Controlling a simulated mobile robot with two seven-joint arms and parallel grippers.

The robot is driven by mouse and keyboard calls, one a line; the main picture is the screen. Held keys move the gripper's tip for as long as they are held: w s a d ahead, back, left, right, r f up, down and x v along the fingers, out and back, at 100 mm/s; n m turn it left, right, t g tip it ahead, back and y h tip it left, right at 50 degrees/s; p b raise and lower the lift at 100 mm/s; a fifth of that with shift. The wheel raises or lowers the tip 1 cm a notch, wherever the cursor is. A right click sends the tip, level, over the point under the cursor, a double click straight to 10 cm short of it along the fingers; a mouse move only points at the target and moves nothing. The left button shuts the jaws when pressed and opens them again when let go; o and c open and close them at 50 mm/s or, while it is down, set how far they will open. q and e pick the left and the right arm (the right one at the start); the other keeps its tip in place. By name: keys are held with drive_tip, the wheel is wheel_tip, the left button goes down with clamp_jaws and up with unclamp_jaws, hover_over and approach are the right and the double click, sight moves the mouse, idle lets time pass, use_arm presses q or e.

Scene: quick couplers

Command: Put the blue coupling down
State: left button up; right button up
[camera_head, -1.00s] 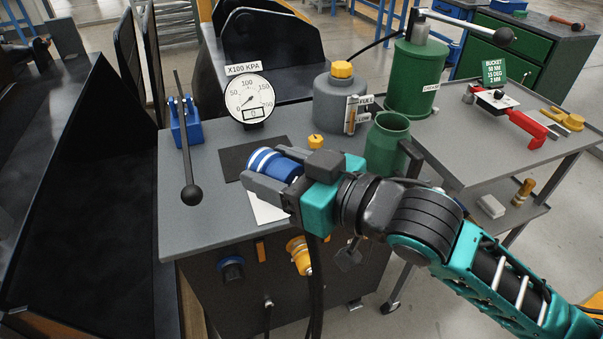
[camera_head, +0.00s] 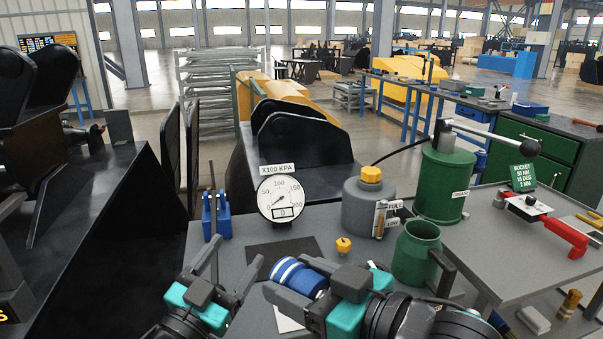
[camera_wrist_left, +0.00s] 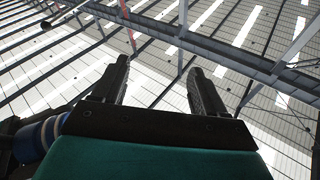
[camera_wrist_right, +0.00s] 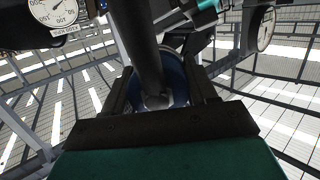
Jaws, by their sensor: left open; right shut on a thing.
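The blue coupling (camera_head: 299,276), a blue cylinder with white bands, is held in my right gripper (camera_head: 286,279) above the grey bench top, by the dark mat (camera_head: 288,247). In the right wrist view, blue shows between the two fingers (camera_wrist_right: 163,92), partly covered by a dark bar. I cannot tell whether the coupling touches the mat. My left gripper (camera_head: 237,252) is open and empty, left of the coupling. In the left wrist view its fingers (camera_wrist_left: 160,85) are spread, and the coupling (camera_wrist_left: 40,137) shows at the left edge.
A pressure gauge (camera_head: 281,198) and a blue lever stand (camera_head: 222,216) are behind the grippers. A small yellow-capped part (camera_head: 344,245) stands on the bench. A grey bottle (camera_head: 368,210), an open green can (camera_head: 416,255) and a green pump (camera_head: 443,185) stand to the right.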

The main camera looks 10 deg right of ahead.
use_arm(q)
drive_tip(key=s+d+r+m+g+h, duration=0.2)
drive_tip(key=d+r+m+g+h, duration=0.35)
drive_tip(key=r+m, duration=0.25)
drive_tip(key=s+d+r+m+g+h, duration=0.2)
drive_tip(key=d+r+m+g+h, duration=0.35)
drive_tip(key=r+m, duration=0.2)
drive_tip(key=s+d+r+m+g+y, duration=0.2)
drive_tip(key=s+d+m+g+y, duration=0.2)
drive_tip(key=s+m+g, duration=0.35)
drive_tip(key=s+d+r+m+g+y, duration=0.3)
drive_tip(key=s+d+m+g, duration=0.15)
drive_tip(key=m+g, duration=0.45)
drive_tip(key=m+t+y, duration=0.4)
drive_tip(key=t+y, duration=0.6)
drive_tip(key=y, duration=0.6)
hover_over(302, 270)
drive_tip(key=f, duration=0.1)
wheel_tip(302, 270, down, 12)
drive_tip(key=shift+r, duration=0.1)
drive_tip(key=shift+c, duration=0.2)
